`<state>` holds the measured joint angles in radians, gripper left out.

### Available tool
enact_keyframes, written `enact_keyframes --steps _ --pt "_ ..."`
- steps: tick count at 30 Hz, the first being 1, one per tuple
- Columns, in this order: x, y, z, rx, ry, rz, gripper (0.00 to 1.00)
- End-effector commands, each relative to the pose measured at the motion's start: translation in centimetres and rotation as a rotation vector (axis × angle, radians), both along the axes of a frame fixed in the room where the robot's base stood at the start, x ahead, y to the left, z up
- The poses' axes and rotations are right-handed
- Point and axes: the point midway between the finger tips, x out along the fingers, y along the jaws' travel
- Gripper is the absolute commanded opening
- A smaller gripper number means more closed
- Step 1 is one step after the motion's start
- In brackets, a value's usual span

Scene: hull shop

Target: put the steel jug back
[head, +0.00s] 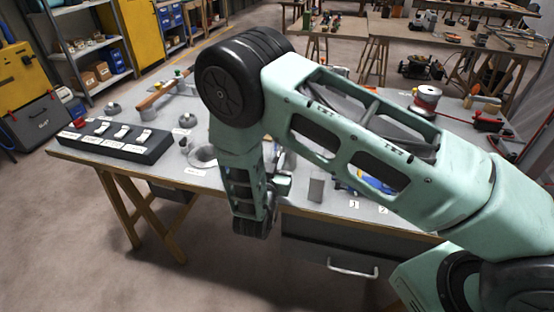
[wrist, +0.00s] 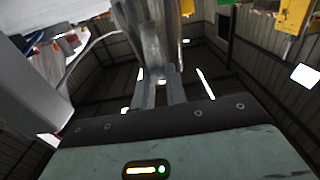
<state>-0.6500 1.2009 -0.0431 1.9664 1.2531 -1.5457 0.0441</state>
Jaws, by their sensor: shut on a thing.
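The steel jug (wrist: 153,35) shows in the wrist view as a shiny, upright-looking metal surface at the top middle. My gripper (wrist: 160,78) is shut on it, with its two grey fingers reaching up to the metal. The jug's rim and base are not clear there. In the head view my gripper (head: 281,184) is low at the table's front edge, partly behind my arm, and the jug cannot be made out.
A black box with labelled switches (head: 115,140) stands on the bench's left. A grey block (head: 316,186) and a blue thing (head: 368,184) are right of my gripper. A wood-handled tool (head: 160,92) lies behind. A drawer (head: 340,262) hangs under the front edge.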

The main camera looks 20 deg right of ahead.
Motion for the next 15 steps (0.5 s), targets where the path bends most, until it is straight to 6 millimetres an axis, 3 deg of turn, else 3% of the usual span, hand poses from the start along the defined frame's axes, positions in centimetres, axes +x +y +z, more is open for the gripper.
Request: enact_keyframes --steps 8,9,11,15 --pt "0.03 -0.01 -0.35 0.0 -0.002 0.0 0.0" --pt "0.01 0.0 -0.27 0.0 0.0 0.0 0.22" --pt "0.01 -0.01 -0.24 0.0 0.0 0.0 0.35" --pt "0.01 -0.01 -0.23 0.0 0.0 0.0 0.35"
